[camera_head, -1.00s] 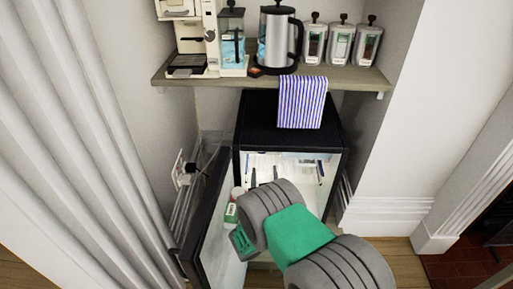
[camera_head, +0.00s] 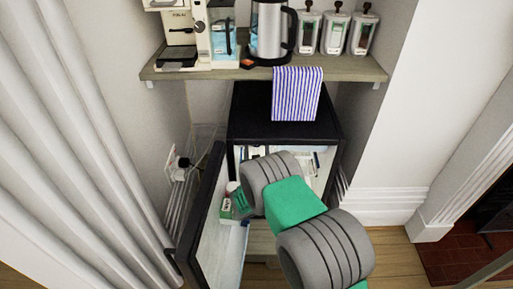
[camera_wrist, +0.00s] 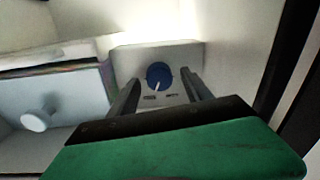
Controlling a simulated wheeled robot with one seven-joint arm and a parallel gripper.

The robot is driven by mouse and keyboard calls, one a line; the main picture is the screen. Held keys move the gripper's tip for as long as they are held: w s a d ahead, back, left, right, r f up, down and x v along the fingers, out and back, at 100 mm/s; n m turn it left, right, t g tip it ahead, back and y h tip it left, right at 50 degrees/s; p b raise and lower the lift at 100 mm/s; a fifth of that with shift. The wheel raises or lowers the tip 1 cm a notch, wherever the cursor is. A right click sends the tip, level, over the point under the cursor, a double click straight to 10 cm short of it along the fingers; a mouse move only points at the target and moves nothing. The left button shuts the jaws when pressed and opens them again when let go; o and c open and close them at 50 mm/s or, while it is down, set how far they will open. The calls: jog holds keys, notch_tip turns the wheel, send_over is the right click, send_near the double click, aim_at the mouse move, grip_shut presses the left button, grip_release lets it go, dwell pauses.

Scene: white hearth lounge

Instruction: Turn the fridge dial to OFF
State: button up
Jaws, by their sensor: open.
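The small black fridge (camera_head: 270,113) stands under the shelf with its door (camera_head: 207,225) swung open to the left. In the wrist view the blue dial (camera_wrist: 159,75) sits on a pale housing (camera_wrist: 190,54) inside the lit fridge. A white pointer line on it points down, slightly left. Small dark marks lie below it, too small to read. My gripper (camera_wrist: 160,92) is open, its two dark fingers pointing at the housing, one on either side below the dial. I cannot tell whether they touch it. In the head view my arm hides the gripper and the dial.
A drawer or box front with a round white knob (camera_wrist: 36,119) is left of the dial. A green and white carton (camera_head: 235,204) stands at the door. The shelf (camera_head: 345,69) above holds a kettle (camera_head: 268,32) and canisters.

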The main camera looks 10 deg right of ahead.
grip_shut()
dwell(0.4)
jog(key=shift+n, duration=0.3)
jog(key=shift+n+g+h+p, duration=0.25)
jog(key=shift+n+p, duration=0.2)
jog(key=shift+n, duration=4.15)
jog(key=shift+n+g+h+p, duration=0.15)
jog(key=shift+n+h+p, duration=0.2)
jog(key=shift+n, duration=4.25)
